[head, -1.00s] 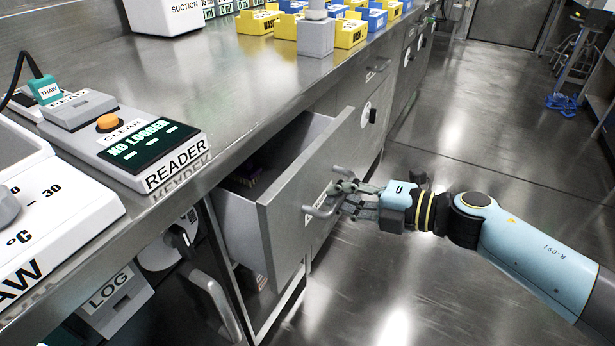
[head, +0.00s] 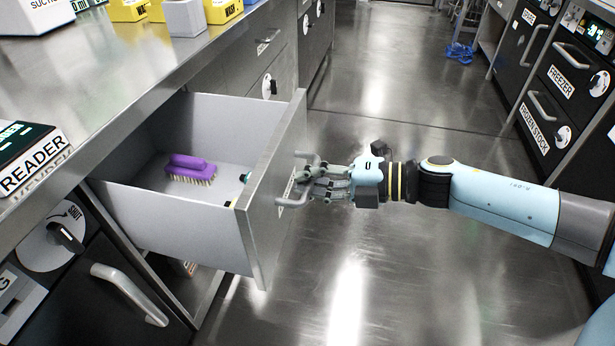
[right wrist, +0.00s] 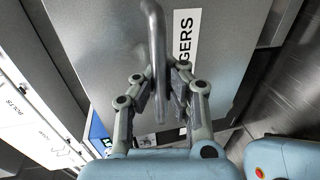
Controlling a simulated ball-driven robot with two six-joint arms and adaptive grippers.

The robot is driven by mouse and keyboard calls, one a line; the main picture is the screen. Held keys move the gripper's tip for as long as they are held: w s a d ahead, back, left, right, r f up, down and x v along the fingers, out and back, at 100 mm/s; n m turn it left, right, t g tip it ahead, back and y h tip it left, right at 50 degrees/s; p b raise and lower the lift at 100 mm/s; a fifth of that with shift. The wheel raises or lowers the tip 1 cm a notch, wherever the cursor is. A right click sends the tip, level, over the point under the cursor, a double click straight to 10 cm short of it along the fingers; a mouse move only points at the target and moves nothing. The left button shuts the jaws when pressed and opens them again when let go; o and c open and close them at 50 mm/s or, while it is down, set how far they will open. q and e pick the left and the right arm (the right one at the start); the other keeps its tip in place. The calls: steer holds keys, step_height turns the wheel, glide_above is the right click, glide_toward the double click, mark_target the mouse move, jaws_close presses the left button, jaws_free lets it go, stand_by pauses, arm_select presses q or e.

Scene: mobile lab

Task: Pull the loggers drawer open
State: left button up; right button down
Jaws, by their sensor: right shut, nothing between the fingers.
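The loggers drawer (head: 262,225) is the grey drawer under the bench, pulled well out; its inside is in view. Its label, partly readable as "GERS" (right wrist: 186,38), shows in the right wrist view. The bar handle (head: 284,202) is on the drawer front and also shows in the right wrist view (right wrist: 154,25). My right gripper (head: 312,180) is at the handle, fingers shut at the bar with nothing held between them; the wrist view shows its fingertips (right wrist: 160,74) beside the bar. My left gripper is not in view.
A purple brush (head: 190,168) lies in the drawer, with small items half hidden behind the front. A cupboard handle (head: 130,292) sticks out at the lower left. The floor (head: 400,270) right of the drawer is clear. Freezer drawers (head: 562,82) stand across the aisle.

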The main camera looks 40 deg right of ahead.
steer(key=c, duration=1.3)
jaws_free()
steer(key=shift+c, duration=0.2)
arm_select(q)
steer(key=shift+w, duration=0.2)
arm_select(e)
steer(key=v, duration=1.2)
